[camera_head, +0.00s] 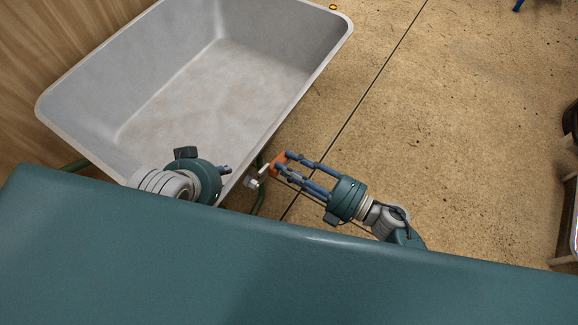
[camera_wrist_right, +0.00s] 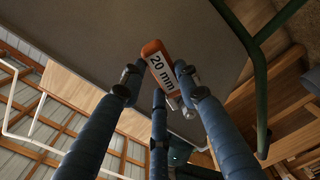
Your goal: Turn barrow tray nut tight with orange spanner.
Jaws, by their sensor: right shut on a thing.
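The grey barrow tray (camera_head: 205,85) fills the upper left of the head view. Its underside (camera_wrist_right: 150,18) shows in the right wrist view. My right gripper (camera_head: 281,163) is shut on the orange spanner (camera_head: 277,158), beside the tray's near right edge. In the right wrist view the spanner (camera_wrist_right: 152,49) has a white "20 mm" label and sits between the blue fingers. A pale metal piece (camera_head: 251,182) shows beside the spanner; I cannot tell whether it is the nut. My left gripper (camera_head: 226,169) is over the tray's near edge, its fingers mostly hidden.
A green barrow leg (camera_head: 260,200) stands below the tray, and green frame tubing (camera_wrist_right: 262,85) crosses the right wrist view. A wooden wall (camera_head: 50,60) is at the left. The speckled floor (camera_head: 460,120) is clear to the right, with dark objects at the far right edge.

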